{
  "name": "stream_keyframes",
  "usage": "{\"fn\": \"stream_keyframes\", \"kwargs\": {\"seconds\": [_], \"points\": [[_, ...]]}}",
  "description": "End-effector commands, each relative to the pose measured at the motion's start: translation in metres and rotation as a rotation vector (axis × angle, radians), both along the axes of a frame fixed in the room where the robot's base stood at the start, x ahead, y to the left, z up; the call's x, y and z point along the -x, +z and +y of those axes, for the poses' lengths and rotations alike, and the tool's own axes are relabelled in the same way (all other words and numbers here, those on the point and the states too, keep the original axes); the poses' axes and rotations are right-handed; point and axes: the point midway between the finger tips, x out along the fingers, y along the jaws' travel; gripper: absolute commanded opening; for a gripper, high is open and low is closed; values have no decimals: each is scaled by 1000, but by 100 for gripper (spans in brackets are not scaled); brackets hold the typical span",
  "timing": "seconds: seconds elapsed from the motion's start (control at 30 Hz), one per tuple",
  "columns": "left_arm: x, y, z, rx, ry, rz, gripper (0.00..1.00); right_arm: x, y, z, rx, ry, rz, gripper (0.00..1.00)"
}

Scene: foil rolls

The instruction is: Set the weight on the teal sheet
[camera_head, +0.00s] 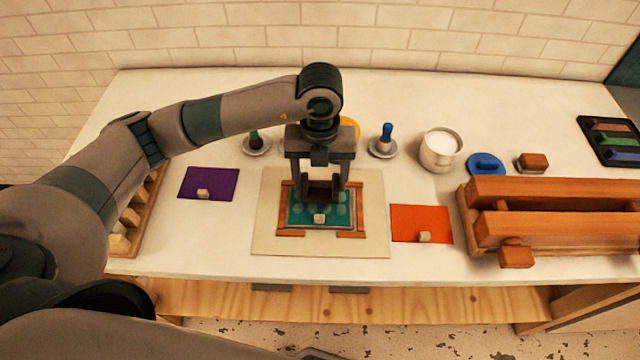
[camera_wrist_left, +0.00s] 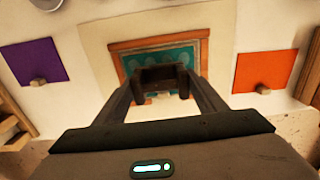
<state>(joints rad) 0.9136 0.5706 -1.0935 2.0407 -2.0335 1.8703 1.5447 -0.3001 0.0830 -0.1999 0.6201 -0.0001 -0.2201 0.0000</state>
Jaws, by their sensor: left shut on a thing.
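The teal sheet (camera_head: 296,213) lies inside a wooden frame (camera_head: 286,216) on a cream mat (camera_head: 264,240). A small beige cube (camera_head: 319,218) sits at its front edge. My left gripper (camera_head: 320,188) points down over the sheet, shut on a dark brown weight (camera_head: 320,190). The weight also shows between the fingers in the left wrist view (camera_wrist_left: 160,76), over the teal sheet (camera_wrist_left: 194,52). It hides the sheet's middle, and I cannot tell whether it touches the sheet. My right gripper is not in view.
A purple sheet (camera_head: 208,182) lies left and an orange sheet (camera_head: 420,222) right, each with a small cube. Behind stand a white-filled pot (camera_head: 440,150) and a blue-handled tool on a saucer (camera_head: 384,148). A wooden rack (camera_head: 560,212) fills the right side.

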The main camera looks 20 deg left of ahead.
Motion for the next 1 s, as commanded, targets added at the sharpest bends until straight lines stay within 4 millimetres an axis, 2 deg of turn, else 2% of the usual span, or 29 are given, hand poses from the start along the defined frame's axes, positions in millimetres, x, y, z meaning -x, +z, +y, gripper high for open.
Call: {"fn": "stream_keyframes", "kwargs": {"seconds": [0.1, 0.3, 0.73, 0.77, 0.8, 0.83, 1.0], "points": [[0, -9, 0, -1, 1, 1, 9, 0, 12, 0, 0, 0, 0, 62], [0, -26, 0, 1, 0, -1, 9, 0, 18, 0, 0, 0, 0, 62], [-1, -32, 0, 1, -1, -2, 9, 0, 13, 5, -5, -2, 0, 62], [0, -33, 0, 0, 0, 0, 67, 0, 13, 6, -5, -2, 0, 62], [0, -32, 0, -1, 0, 0, 76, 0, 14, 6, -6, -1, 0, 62], [0, -32, 0, -1, 0, 0, 83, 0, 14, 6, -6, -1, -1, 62], [0, -32, 0, -1, 0, 0, 83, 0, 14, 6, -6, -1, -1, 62]]}}
